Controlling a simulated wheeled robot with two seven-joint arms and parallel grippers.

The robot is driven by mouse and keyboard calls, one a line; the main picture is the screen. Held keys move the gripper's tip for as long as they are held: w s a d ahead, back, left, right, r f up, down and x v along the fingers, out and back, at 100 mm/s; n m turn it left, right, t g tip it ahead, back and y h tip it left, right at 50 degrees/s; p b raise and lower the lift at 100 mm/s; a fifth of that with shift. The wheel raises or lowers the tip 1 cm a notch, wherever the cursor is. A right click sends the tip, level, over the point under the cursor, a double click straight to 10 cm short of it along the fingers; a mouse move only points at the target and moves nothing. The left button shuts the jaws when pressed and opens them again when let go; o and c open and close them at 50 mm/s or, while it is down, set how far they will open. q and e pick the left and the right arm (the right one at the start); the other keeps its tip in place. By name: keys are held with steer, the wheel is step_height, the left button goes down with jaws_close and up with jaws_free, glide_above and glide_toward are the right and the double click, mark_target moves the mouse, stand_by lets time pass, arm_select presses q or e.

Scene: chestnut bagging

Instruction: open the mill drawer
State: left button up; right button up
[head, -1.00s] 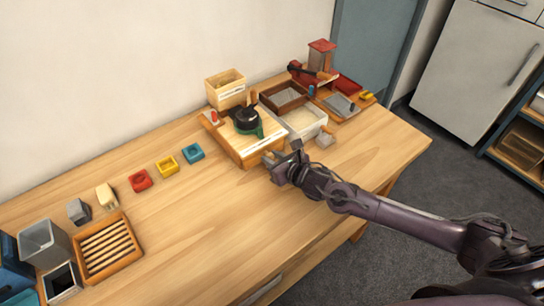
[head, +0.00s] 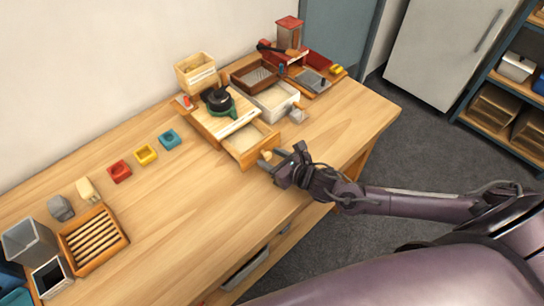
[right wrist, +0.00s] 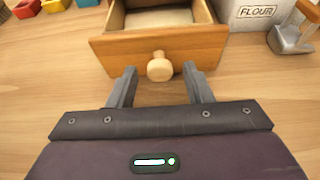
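The mill (head: 226,116) is a wooden box with a dark round pot on a green base on top, in the middle of the bench. Its drawer (head: 238,152) stands pulled out at the front, and its pale inside shows. In the right wrist view the drawer front (right wrist: 205,47) has a round wooden knob (right wrist: 160,67). My right gripper (right wrist: 159,80) is open, its two fingers apart on either side of the knob with gaps to it. The right gripper also shows in the head view (head: 267,162), just in front of the drawer. My left gripper is out of view.
A white flour bin (head: 275,100) and a small scoop (head: 297,114) are right of the drawer. The bench front is clear.

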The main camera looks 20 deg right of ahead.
steer(key=b+v, duration=0.1)
steer(key=v, duration=0.5)
steer(key=shift+s+d, duration=0.15)
steer(key=shift+s, duration=0.1)
steer(key=shift+s+d+r, duration=0.15)
steer(key=shift+s+r, duration=0.2)
steer(key=shift+s, duration=0.15)
